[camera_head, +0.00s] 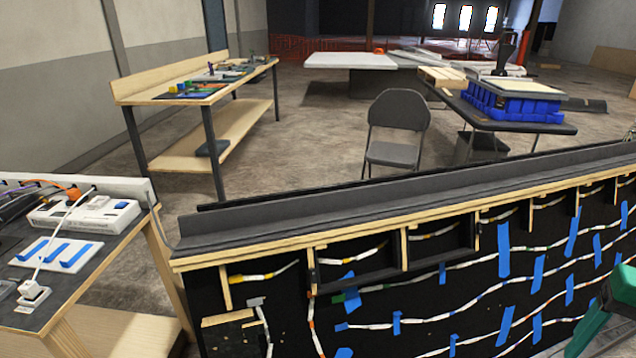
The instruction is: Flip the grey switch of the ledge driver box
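No box that I can surely name the ledge driver box shows, and I cannot make out a grey switch on one. The dark ledge (400,196) on top of the black LED panel (400,290) runs from the middle left to the right edge and looks bare. A white box (84,213) with a blue part and cables lies on the bench at the left; I cannot tell whether it is a driver box. A small grey piece (256,301) sits at the end of a strip on the panel's lower left.
The left bench (70,285) holds a white plate (56,254) with blue strips and a small white plug box (33,293). A green object (605,320), cut off, fills the lower right corner. Behind the panel stand a grey chair (397,130), a wooden workbench (200,95) and open floor.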

